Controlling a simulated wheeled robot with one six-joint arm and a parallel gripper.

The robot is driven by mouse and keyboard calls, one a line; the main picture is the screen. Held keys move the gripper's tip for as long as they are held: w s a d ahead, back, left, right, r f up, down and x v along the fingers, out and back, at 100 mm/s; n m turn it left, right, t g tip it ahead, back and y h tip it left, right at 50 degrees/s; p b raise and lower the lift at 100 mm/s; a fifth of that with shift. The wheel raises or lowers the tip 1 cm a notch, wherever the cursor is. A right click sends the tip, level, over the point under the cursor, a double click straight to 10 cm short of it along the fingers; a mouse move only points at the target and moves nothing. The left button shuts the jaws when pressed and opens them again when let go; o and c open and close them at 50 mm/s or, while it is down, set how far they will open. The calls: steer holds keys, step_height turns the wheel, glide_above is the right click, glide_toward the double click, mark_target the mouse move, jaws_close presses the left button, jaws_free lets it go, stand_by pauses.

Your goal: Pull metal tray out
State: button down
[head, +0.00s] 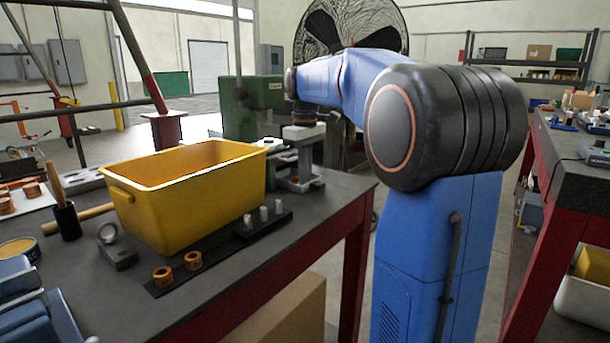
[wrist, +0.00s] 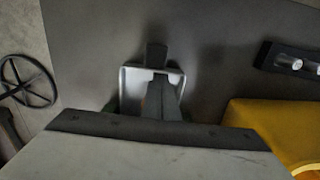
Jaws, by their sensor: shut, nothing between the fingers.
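The metal tray (wrist: 129,92) is a small, shallow, pale grey tray with a raised rim, lying on the dark tabletop in the wrist view. In the head view it shows at the table's far right corner (head: 316,184), partly hidden. My gripper (wrist: 157,72) is over the tray, its dark fingers shut with nothing between them. The fingers and gripper body hide the tray's middle and near side. In the head view my gripper (head: 304,168) points down at the tray. I cannot tell whether the fingertips touch it.
A yellow bin (head: 185,195) stands left of the tray, also at the wrist view's lower right (wrist: 265,115). A black holder with silver pegs (head: 262,222) and copper rings (head: 162,276) lie in front. A green machine (head: 240,110) stands behind. The table's right edge is close.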

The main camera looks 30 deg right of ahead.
steer(key=s, duration=0.2)
steer(key=s+d, duration=0.1)
steer(key=s, duration=0.1)
steer(key=s+d, duration=0.1)
steer(key=s, duration=0.1)
steer(key=shift+s+d, duration=0.15)
steer(key=shift+s, duration=0.1)
